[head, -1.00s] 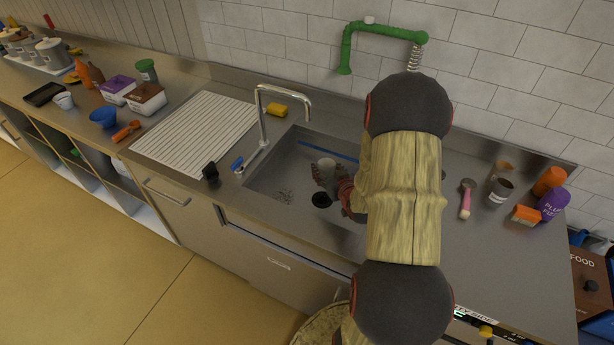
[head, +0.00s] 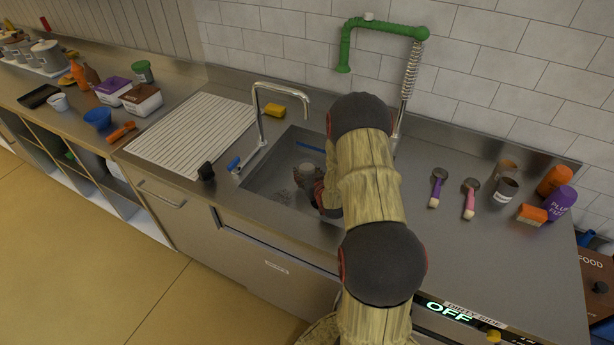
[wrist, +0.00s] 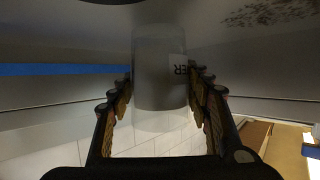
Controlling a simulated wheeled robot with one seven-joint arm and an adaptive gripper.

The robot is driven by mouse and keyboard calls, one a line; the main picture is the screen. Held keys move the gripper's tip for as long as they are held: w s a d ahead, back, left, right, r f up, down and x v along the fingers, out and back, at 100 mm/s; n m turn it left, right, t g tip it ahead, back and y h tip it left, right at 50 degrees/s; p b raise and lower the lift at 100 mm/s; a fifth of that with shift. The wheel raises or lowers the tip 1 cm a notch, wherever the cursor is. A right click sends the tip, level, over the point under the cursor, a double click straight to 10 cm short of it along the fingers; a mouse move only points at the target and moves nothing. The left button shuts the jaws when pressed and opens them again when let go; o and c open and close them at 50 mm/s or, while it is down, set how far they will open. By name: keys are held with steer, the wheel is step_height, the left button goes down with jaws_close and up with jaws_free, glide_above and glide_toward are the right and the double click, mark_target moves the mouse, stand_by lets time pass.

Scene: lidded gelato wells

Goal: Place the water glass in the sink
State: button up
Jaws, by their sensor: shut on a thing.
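The water glass (wrist: 160,75) is a clear, greyish cup with a dark printed label, seen close up in the wrist view. My gripper (wrist: 160,100) is shut on it, with a ridged finger on each side. In the head view my gripper (head: 312,185) is inside the sink (head: 262,180), a steel basin with a blue strip along its back wall. The glass's top (head: 306,173) shows there beside the fingers. Whether the glass touches the sink floor cannot be told.
A faucet (head: 262,115) rises at the sink's left, with a drainboard (head: 190,135) and a yellow sponge (head: 288,107) nearby. A green pipe with a spring hose (head: 385,27) stands behind. Two scoops (head: 437,187), cups and bottles (head: 559,200) sit at the right.

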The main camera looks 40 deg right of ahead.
steer(key=shift+f, duration=0.3)
steer(key=shift+f, duration=0.15)
steer(key=o, duration=1.2)
steer(key=shift+c, duration=0.2)
steer(key=shift+o, duration=0.6)
